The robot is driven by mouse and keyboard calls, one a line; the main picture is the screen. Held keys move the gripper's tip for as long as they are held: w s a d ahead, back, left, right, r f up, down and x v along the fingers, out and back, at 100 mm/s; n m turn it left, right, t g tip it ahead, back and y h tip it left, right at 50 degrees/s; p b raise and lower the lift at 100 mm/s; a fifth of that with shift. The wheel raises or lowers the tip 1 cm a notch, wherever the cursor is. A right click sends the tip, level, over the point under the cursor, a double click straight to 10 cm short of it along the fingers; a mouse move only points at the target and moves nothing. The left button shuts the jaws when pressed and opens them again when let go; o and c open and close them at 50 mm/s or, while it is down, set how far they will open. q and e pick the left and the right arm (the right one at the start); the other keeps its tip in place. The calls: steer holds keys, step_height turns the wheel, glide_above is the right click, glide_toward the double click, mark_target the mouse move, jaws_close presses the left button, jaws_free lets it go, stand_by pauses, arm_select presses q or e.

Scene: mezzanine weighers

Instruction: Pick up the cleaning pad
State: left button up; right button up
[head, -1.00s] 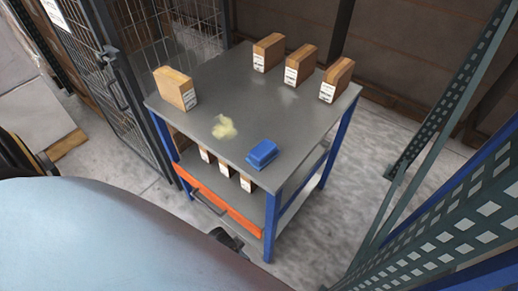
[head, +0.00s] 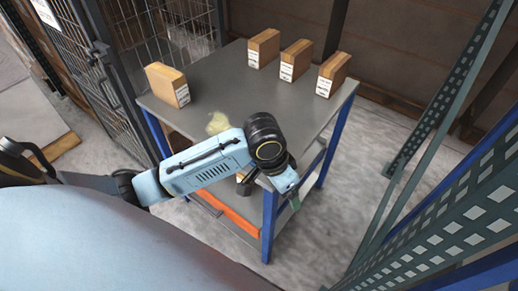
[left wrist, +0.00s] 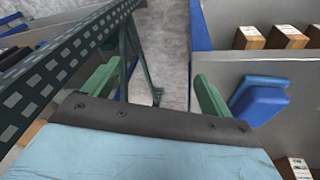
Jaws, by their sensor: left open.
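The blue cleaning pad (left wrist: 260,100) lies on the grey top of the cart (head: 215,85), near its front right corner. In the head view it is hidden behind my left arm. My left gripper (head: 294,198) hangs at the cart's front right corner, with a green fingertip just showing. In the left wrist view the two green fingers of the gripper (left wrist: 155,84) are apart with nothing between them. The pad is to the right of the right finger, not between the fingers. My right gripper is not in view.
A pale yellow smear (head: 218,122) is on the cart top. A carton (head: 167,85) stands at the left, and three more (head: 295,60) stand along the back. A perforated metal upright (head: 440,110) rises right of the cart. A mesh cage (head: 155,40) is behind left.

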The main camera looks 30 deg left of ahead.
arm_select(q)
steer(key=w+a+r+n+g+y, duration=0.2)
steer(key=w+a+r+n, duration=0.1)
steer(key=w+a+r, duration=0.9)
steer(key=f, duration=0.3)
steer(key=s+f+b, duration=0.1)
steer(key=f, duration=0.2)
steer(key=s+a+f, duration=0.1)
steer(key=f, duration=0.2)
steer(key=shift+s+b, duration=0.1)
steer(key=shift+b, duration=0.25)
step_height(320, 180, down, 5)
steer(key=shift+r+b, duration=0.1)
steer(key=shift+b, duration=0.6)
steer(key=shift+f, duration=0.25)
steer(key=c, duration=1.1)
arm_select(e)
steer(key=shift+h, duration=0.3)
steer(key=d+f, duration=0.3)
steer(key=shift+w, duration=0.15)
